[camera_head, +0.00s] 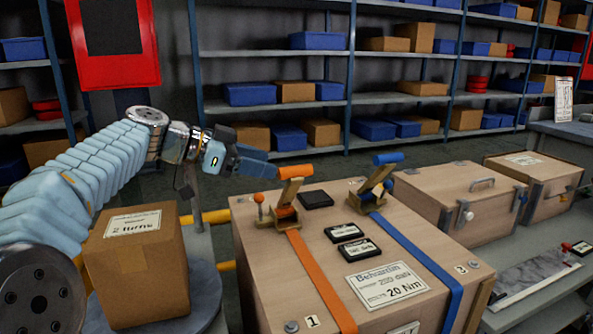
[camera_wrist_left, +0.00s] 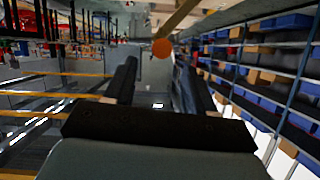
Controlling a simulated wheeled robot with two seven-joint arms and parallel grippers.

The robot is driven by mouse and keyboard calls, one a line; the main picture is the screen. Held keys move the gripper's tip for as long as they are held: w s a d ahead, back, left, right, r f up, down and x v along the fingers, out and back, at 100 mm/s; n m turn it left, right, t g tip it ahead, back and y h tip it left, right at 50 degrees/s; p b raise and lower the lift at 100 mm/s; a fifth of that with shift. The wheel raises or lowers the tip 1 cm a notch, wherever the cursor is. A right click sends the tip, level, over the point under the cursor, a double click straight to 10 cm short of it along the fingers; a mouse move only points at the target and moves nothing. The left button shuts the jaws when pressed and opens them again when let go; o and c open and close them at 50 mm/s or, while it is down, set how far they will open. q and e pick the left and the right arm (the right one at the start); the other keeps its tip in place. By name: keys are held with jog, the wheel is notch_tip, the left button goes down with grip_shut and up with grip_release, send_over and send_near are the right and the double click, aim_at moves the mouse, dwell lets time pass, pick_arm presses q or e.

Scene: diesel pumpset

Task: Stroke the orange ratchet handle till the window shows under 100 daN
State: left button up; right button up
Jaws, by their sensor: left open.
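The orange ratchet handle (camera_head: 296,172) is the grip of a ratchet at the top left of a wooden crate (camera_head: 262,240). An orange strap (camera_head: 318,278) runs from that ratchet toward the front edge. My left gripper (camera_head: 262,162) is just left of the handle, apart from it, with open jaws. In the left wrist view, the handle's round orange end (camera_wrist_left: 161,48) shows beyond the two open fingers (camera_wrist_left: 156,80), near the top middle. Small black display units (camera_head: 343,233) lie on the lid; their readings are too small to read. My right gripper is not in view.
A second ratchet with a blue handle (camera_head: 388,158) and blue strap (camera_head: 418,255) sits to the right on the crate. A cardboard box (camera_head: 138,265) stands at left below my arm. More wooden cases (camera_head: 458,200) stand at right, and shelves line the back.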

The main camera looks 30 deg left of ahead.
aim_at(297, 174)
pick_arm(q)
jog(key=x, duration=0.9)
jog(key=shift+p, duration=0.35)
jog(key=shift+s, duration=0.1)
jog(key=shift+c, duration=0.3)
grip_shut()
